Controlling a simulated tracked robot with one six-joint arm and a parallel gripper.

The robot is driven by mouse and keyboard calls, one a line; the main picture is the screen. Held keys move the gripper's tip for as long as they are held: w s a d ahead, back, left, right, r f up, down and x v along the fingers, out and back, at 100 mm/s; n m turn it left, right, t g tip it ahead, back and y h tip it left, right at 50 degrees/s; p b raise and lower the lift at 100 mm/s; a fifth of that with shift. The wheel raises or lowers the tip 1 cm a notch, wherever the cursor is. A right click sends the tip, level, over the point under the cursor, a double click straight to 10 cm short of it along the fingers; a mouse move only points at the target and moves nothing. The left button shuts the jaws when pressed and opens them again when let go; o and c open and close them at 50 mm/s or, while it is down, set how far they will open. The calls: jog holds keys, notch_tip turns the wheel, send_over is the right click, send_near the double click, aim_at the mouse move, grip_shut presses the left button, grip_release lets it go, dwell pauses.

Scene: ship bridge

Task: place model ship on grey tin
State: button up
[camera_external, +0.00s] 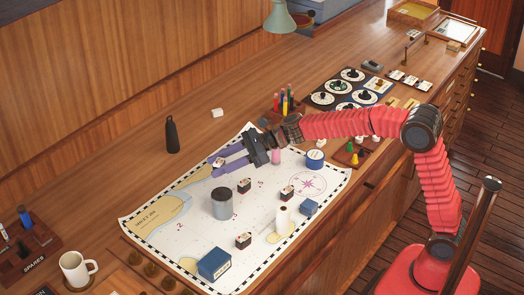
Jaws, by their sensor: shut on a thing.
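My gripper (218,165) has purple fingers and reaches left over the chart, shut on a small model ship (219,162). Only a little of the ship shows between the fingertips, pale with some dark. The grey tin (222,204) is an upright cylinder on the chart, lower in the picture than my fingertips. Its top looks clear. The ship appears held apart from the tin; its exact height is hard to tell.
A black bottle (172,135) stands behind, a mug (77,269) at front left.

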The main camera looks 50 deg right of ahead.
send_over(222, 194)
jog(key=shift+f, duration=3.05)
jog(key=shift+f, duration=1.9)
jog(key=o, duration=1)
jog(key=shift+f, duration=0.1)
jog(key=shift+o, duration=0.2)
jog(key=v, duration=1.2)
